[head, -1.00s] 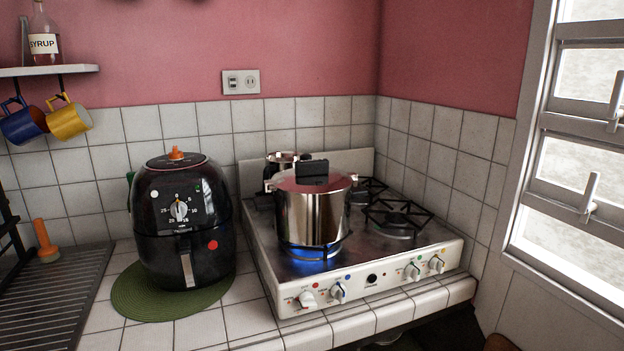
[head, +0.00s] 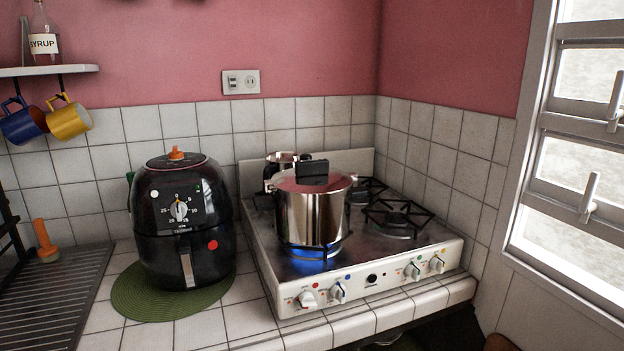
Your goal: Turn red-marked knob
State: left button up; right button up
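The red-marked knob (head: 307,299) is the leftmost knob on the front panel of the white stove (head: 410,276). A red dot sits just above and to the right of it. To its right are a knob with a blue dot (head: 338,292), a knob with a green dot (head: 412,271) and a knob with a yellow dot (head: 437,264). A blue flame (head: 316,254) burns under a steel pot (head: 311,213) with a black lid handle on the front left burner. Neither gripper shows in the head view.
A black air fryer (head: 183,222) with its own dial and a red dot stands on a green mat (head: 130,303) left of the stove. A second pot (head: 283,160) is behind. The tiled counter edge (head: 375,320) runs below the knobs. The space before the panel looks clear.

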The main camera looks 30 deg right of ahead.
aim_at(306, 300)
jog(key=z, duration=1.25)
